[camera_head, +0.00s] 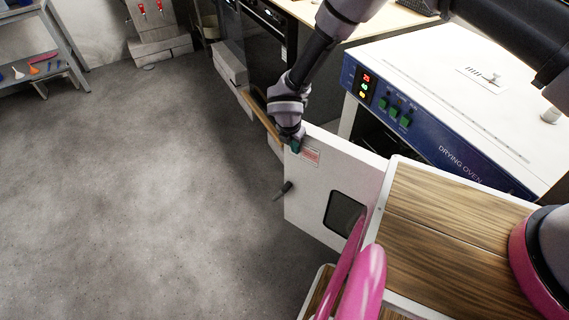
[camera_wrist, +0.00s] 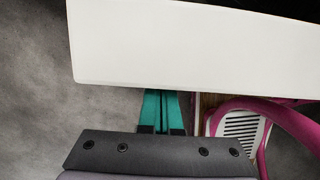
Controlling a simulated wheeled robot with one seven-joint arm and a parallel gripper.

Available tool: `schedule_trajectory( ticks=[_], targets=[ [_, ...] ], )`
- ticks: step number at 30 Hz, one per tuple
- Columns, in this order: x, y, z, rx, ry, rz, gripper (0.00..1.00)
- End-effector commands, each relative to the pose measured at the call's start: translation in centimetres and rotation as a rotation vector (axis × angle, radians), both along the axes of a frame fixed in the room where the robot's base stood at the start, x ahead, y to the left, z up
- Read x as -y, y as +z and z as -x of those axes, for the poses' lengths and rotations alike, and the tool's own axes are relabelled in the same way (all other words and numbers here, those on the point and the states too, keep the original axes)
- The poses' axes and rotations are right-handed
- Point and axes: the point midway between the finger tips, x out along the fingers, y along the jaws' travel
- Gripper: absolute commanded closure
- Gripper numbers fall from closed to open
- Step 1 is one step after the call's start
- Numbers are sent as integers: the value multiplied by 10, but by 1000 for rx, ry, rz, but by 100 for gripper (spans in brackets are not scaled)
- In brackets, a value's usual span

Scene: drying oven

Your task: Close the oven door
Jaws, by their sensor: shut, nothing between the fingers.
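The white oven door (camera_head: 308,202) stands open, swung out from the drying oven (camera_head: 440,140) in the head view. It has a small dark window, a round dark handle (camera_head: 283,190) and a red-printed label. My gripper (camera_head: 296,146) is shut and empty at the door's upper outer corner, on the face with the handle. In the wrist view the door (camera_wrist: 190,45) fills the upper part as a white panel. The green fingertips (camera_wrist: 160,105) reach its lower edge there; I cannot tell whether they touch it.
My pink-and-wood base is close to the door at lower right. A bench (camera_head: 300,8) with a dark built-in appliance (camera_head: 262,50) stands behind. A shelf (camera_head: 62,40) is at far left. The grey floor (camera_head: 150,200) left of the door is clear.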

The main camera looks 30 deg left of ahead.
Motion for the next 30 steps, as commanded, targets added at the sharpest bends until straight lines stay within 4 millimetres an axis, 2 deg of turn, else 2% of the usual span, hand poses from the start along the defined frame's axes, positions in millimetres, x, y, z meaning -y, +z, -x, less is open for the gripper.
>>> schedule_trajectory(
  ticks=[1, 6, 12, 15, 21, 30],
  targets=[
    [2, -1, -22, 1, -38, -2, 100],
    [10, -1, -84, 0, -141, -1, 100],
    [24, -1, -145, 0, -242, -2, 100],
    [30, 0, -167, 0, -279, -2, 100],
    [40, 0, -193, 0, -325, 0, 100],
    [43, 0, -201, 0, -339, 0, 100]
  ],
)
